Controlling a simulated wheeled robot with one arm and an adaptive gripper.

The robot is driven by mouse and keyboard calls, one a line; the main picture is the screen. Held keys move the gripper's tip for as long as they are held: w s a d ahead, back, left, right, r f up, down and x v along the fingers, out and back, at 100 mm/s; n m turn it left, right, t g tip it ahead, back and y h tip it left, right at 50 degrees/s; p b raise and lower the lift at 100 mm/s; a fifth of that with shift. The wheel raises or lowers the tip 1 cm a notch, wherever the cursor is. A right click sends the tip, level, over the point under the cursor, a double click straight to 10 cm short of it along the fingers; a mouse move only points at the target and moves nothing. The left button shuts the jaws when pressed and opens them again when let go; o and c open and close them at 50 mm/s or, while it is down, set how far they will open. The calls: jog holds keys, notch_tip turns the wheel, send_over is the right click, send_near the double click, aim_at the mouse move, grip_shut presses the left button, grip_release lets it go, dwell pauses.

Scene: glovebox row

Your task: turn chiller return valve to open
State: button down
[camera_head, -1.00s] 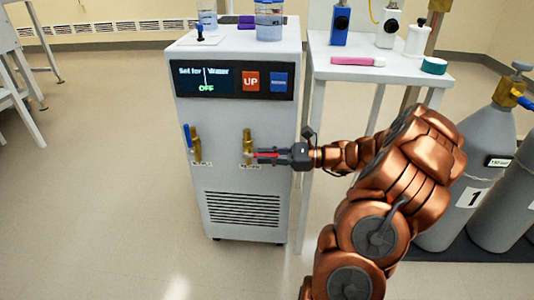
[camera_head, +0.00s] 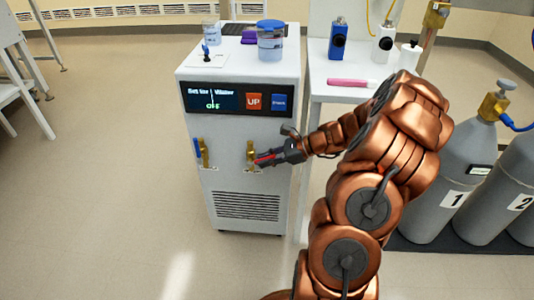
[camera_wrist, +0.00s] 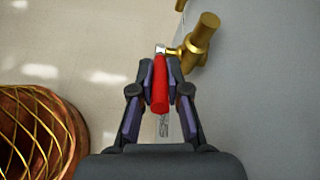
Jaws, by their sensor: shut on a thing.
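The chiller (camera_head: 242,150) is a light grey cabinet with a dark panel that reads OFF. Two brass valves sit low on its front. The left valve (camera_head: 204,152) has a blue handle hanging along it. The right valve (camera_head: 251,151) has a red handle, which shows clearly in the wrist view (camera_wrist: 160,90) between my fingers, with its brass body (camera_wrist: 201,40) just beyond. My gripper (camera_head: 264,159) is shut on the red handle, which points out sideways from the valve. The labels under the valves are too small to read.
A white side table (camera_head: 330,90) with bottles and a pink item stands right of the chiller. Grey gas cylinders (camera_head: 447,180) stand farther right. A jar with a blue lid (camera_head: 271,40) sits on the chiller top.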

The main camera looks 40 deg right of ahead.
jog(key=shift+r+p, duration=0.1)
jog(key=shift+p, duration=0.25)
dwell(0.3)
jog(key=c, duration=1.2)
grip_release()
jog(key=shift+o, duration=0.2)
jog(key=v, duration=0.7)
jog(key=shift+r, duration=0.3)
